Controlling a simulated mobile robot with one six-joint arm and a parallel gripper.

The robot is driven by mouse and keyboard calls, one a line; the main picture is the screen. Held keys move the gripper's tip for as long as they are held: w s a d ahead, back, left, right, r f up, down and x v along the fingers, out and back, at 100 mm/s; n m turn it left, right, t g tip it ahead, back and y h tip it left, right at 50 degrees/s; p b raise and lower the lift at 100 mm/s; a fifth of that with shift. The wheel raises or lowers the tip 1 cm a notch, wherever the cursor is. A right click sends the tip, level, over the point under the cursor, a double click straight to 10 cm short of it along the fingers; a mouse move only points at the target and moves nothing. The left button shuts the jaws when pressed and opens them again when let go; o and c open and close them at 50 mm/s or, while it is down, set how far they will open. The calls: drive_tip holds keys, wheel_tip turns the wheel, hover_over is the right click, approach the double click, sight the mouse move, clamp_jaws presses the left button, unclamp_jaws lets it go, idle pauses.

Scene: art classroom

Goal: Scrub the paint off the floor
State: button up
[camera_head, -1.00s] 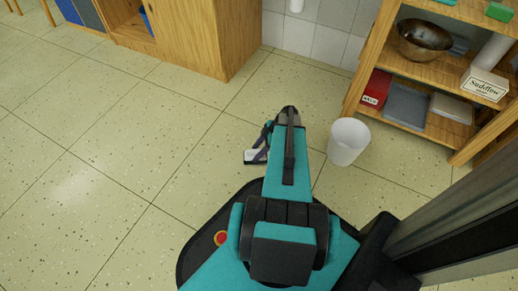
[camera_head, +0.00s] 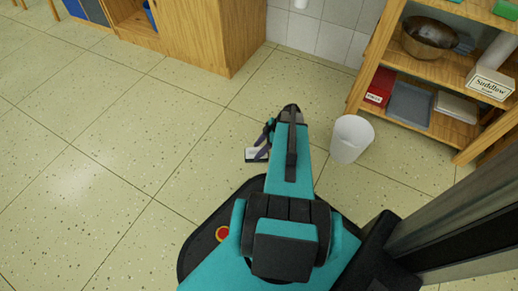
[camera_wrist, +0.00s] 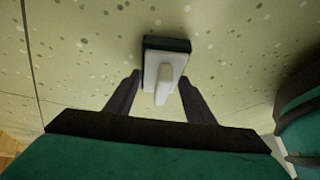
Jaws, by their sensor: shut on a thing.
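A scrubber with a white top and handle and a dark pad below (camera_wrist: 168,67) is between the fingers of my gripper (camera_wrist: 160,92) in the wrist view. The gripper is shut on its handle. In the head view, part of the scrubber (camera_head: 251,155) shows just left of my arm, close over the floor; I cannot tell if the pad touches it. My gripper (camera_head: 265,140) is partly hidden by the arm there. The floor (camera_head: 120,150) is pale speckled tile. I can make out no paint patch on the visible part; my arm and base hide some of it.
A white bin (camera_head: 351,138) stands right of my arm. Behind it is a wooden shelf (camera_head: 438,118) with a metal bowl (camera_head: 428,38), a red box (camera_head: 379,87) and a grey tray (camera_head: 410,105). A wooden cabinet (camera_head: 210,35) stands at the back. The floor to the left is clear.

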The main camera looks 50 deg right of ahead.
drive_tip(key=shift+w+d+f+p, duration=0.1)
drive_tip(key=shift+w+d+p, duration=0.1)
drive_tip(key=shift+d, duration=0.8)
drive_tip(key=shift+w+d+p, duration=0.2)
drive_tip(key=shift+d, duration=0.75)
drive_tip(key=shift+w+d+r+p, duration=0.1)
drive_tip(key=shift+w+d+p, duration=0.15)
drive_tip(key=shift+d, duration=0.6)
drive_tip(key=shift+w+d+r+p, duration=0.1)
drive_tip(key=shift+w+d+p, duration=0.15)
drive_tip(key=shift+d, duration=0.6)
drive_tip(key=shift+r, duration=0.15)
drive_tip(key=shift+r+p, duration=1.4)
drive_tip(key=shift+r, duration=1.45)
wheel_tip(320, 180, up, 3)
drive_tip(key=shift+p, duration=0.75)
